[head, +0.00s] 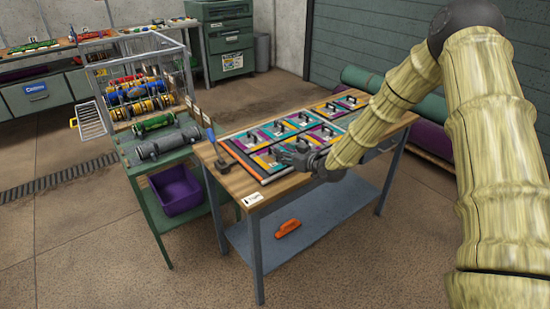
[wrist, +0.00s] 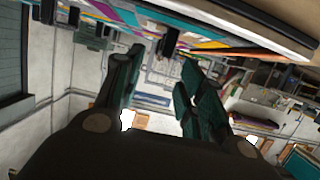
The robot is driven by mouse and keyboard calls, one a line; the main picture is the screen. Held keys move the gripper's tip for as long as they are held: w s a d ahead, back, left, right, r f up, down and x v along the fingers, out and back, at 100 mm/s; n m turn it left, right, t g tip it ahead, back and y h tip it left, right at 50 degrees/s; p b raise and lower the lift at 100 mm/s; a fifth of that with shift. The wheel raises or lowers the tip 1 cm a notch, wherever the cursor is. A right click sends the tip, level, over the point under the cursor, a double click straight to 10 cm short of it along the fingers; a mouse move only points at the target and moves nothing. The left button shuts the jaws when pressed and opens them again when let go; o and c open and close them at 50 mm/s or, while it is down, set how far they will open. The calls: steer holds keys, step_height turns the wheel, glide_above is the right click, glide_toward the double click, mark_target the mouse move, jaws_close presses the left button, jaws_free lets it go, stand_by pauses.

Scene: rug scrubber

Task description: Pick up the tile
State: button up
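Several colored tiles with dark handles lie in a framed board on the wooden workbench (head: 232,184). They show teal, purple, orange, yellow and white patches, such as the tile (head: 281,126) in the back row. I cannot tell which one is the task's tile. My gripper (head: 290,156) is low over the front of the board, close to the front-row tiles, and hides part of them. In the wrist view my gripper (wrist: 162,58) has its two fingers apart with nothing held between them. The tiles run along the top there, and a dark handle (wrist: 168,43) shows just beyond the fingertips.
A tool with a blue handle (head: 211,135) stands at the bench's left corner. An orange brush (head: 287,228) lies on the lower shelf. A green cart (head: 150,167) with a rack, rollers and a purple bin (head: 176,190) stands left. Rolled rugs (head: 434,138) lie behind, right.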

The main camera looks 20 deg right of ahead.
mark_target(274, 155)
steer(key=x, duration=0.2)
steer(key=shift+w+a+f, duration=0.1)
steer(key=shift+w+f, duration=0.1)
steer(key=shift+f, duration=0.1)
steer(key=shift+w+a+p, duration=0.2)
steer(key=shift+w+p, duration=0.1)
steer(key=shift+p+x, duration=0.45)
steer(key=shift+x, duration=1.75)
steer(key=shift+s+a+f, duration=0.1)
steer(key=shift+f, duration=0.05)
jaws_close()
